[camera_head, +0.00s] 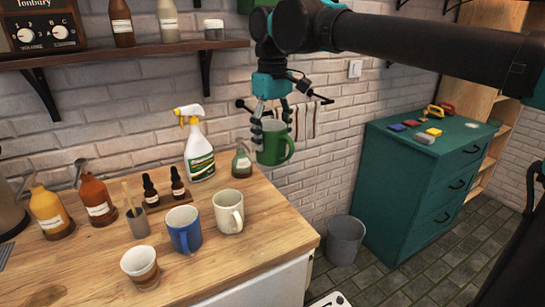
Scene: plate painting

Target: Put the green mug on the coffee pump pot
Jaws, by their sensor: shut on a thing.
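My gripper (272,128) is shut on the green mug (271,148), whose handle points right. It holds the mug upright in the air near the right end of the wooden counter, against the brick wall. A dark grey rounded vessel (10,212) is cut off at the left edge. I cannot tell for sure which of these is the coffee pump pot.
The wooden counter (255,255) also bears a blue mug (184,232), a cream mug (226,214), a small brown-and-white cup (140,266), a spray bottle (199,155) and dropper bottles. A shelf (140,50) hangs above. A green cabinet (405,190) and grey bin (345,241) stand right.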

